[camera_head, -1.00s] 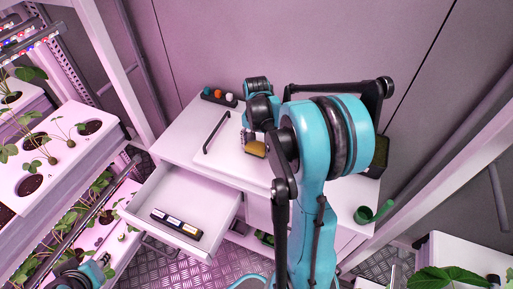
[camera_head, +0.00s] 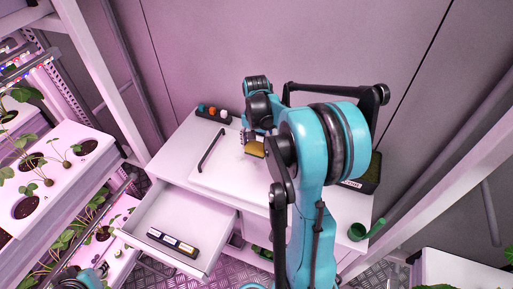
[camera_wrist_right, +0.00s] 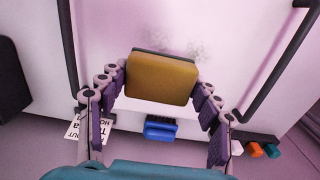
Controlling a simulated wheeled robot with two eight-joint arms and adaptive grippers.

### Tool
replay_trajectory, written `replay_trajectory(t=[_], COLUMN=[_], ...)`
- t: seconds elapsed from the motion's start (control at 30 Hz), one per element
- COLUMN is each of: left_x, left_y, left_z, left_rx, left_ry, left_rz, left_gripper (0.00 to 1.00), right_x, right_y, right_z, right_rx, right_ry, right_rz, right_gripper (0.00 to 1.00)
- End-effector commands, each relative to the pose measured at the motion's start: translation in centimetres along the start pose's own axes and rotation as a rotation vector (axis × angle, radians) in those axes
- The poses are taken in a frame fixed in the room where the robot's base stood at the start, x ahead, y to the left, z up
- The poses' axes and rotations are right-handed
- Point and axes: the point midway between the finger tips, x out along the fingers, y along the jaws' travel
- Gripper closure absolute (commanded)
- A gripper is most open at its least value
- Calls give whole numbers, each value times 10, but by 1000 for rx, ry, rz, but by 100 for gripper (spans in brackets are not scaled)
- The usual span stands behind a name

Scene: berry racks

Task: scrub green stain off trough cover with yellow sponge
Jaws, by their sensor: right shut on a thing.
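The yellow sponge (camera_wrist_right: 162,78), with a dark backing edge, is held between the fingers of my right gripper (camera_wrist_right: 160,85). It also shows in the head view (camera_head: 254,149). The white trough cover (camera_wrist_right: 215,20) lies on the cabinet top, with a dark bar handle along each side. Faint greyish smudges (camera_wrist_right: 195,48) show on the cover just beyond the sponge; a clear green does not show. The sponge is over the cover; I cannot tell whether it touches. Only a teal part of my left arm shows at the head view's bottom left; its gripper is hidden.
An open drawer (camera_head: 152,209) holds a dark strip with labelled items. A small rack with coloured caps (camera_head: 213,114) stands at the cabinet's back left. A green cup (camera_head: 357,232) is at the right corner. Plant racks stand left.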

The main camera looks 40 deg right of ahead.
Motion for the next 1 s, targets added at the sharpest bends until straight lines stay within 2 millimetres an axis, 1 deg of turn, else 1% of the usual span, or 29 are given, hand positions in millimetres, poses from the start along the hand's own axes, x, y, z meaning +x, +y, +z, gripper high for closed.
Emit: replay_trajectory(t=[0.03, 0.3, 0.9, 1.0], left_x=[-5, -18, -18, -20], left_y=[0, 0, 0, 0], left_z=[-4, -13, -13, -14], left_rx=[0, 0, 0, 0], left_ry=[0, 0, 0, 0], left_rz=[0, 0, 0, 0], left_gripper=[69, 69, 69, 69], right_x=[-8, -29, -30, -31], right_y=[0, -2, -2, -8], right_z=[0, -2, -2, -5], right_rx=[-1, -5, -6, -11], right_ry=[0, 0, 0, 0], right_rz=[0, 0, 0, 0], right_gripper=[59, 59, 59, 59])
